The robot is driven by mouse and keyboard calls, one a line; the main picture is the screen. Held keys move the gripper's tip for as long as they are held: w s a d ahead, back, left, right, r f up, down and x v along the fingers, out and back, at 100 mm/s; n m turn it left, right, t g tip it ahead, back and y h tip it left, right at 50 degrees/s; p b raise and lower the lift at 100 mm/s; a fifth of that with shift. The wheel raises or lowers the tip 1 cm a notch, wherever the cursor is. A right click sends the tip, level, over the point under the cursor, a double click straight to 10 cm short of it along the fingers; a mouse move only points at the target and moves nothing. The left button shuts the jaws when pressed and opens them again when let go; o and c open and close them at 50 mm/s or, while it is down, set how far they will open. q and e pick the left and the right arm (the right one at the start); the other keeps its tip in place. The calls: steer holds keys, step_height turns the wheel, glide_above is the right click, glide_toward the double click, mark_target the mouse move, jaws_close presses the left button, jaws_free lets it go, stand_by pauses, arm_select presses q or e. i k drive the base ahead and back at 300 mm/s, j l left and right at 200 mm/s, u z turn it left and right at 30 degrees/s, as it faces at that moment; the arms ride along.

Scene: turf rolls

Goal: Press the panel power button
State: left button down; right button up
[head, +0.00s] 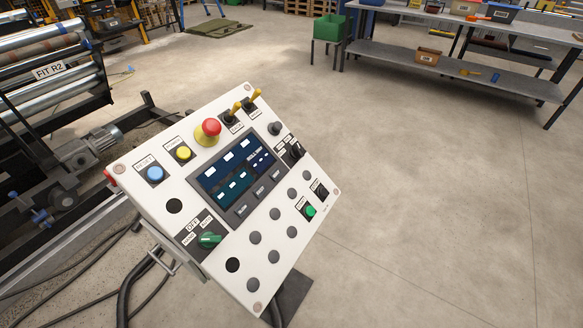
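The white control panel (215,270) stands tilted on a post at the centre left. A yellow button (183,152) sits near its upper left edge; the small label above it seems to read POWER, but is hard to make out. A blue button (155,174) labelled RESET is to its left. A red mushroom button (209,128) on a yellow base is to its right. A green button (311,211) is at the lower right, and a green rotary switch (209,240) at the lower left. Neither of my grippers is in view.
A roller machine (45,70) with a motor (88,148) stands left of the panel. Cables lie on the floor at the lower left. A grey workbench (450,80) with bins and a green bin (329,28) stand at the back. The floor right of the panel is clear.

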mark_target(183, 153)
steer(key=k+l, duration=0.1)
steer(key=l, duration=0.35)
steer(key=k+l, duration=0.1)
steer(key=l, duration=0.35)
steer(key=k+l, duration=0.1)
steer(key=l, duration=0.35)
